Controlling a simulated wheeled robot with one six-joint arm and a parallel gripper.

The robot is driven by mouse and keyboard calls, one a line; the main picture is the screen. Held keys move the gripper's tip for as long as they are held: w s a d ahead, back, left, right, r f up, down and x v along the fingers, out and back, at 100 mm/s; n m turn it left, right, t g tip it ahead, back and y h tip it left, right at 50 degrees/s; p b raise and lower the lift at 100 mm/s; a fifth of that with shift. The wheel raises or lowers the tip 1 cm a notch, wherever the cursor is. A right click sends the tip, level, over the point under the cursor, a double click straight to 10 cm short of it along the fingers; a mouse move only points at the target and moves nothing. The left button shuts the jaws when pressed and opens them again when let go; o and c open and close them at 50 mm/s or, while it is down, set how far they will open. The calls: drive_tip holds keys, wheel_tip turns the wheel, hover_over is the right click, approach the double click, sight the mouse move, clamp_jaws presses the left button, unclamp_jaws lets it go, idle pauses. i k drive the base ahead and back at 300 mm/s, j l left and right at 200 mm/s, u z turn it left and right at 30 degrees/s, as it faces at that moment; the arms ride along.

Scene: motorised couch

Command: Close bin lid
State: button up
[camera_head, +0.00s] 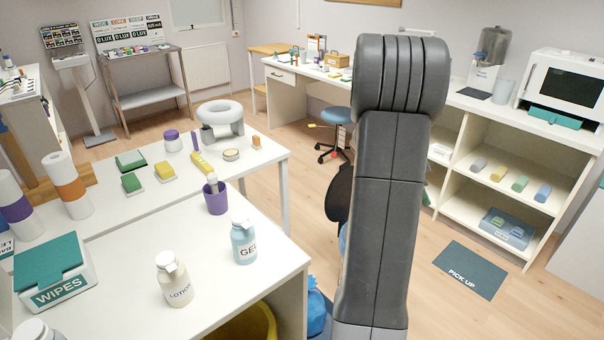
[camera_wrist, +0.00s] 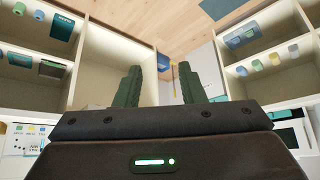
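A black rounded panel (camera_head: 338,192) shows at the left edge of my arm in the head view. It looks like a raised bin lid, but my arm hides part of it. A bit of blue shows just below it, and the bin's body is not clearly visible. My gripper (camera_wrist: 161,78) shows in the wrist view with its two dark green fingers apart and nothing between them. In the head view my arm hides the gripper. No lid can be made out near the fingers in the wrist view.
A white table (camera_head: 210,290) at the front left holds a lotion bottle (camera_head: 175,281), a gel bottle (camera_head: 244,242) and a wipes box (camera_head: 55,275). A blue bag (camera_head: 318,312) lies beside it. A blue stool (camera_head: 327,117) and open shelves (camera_head: 478,205) stand beyond. Floor shows around the pick-up mat (camera_head: 460,270).

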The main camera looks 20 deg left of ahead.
sight(338, 198)
drive_tip(key=i+l+u, duration=0.1)
drive_tip(key=u, duration=0.3)
drive_tip(key=i+l+u, duration=0.15)
drive_tip(key=u, duration=0.3)
drive_tip(key=i+l+u, duration=0.1)
drive_tip(key=u, duration=0.3)
drive_tip(key=l+u, duration=0.3)
drive_tip(key=u, duration=0.15)
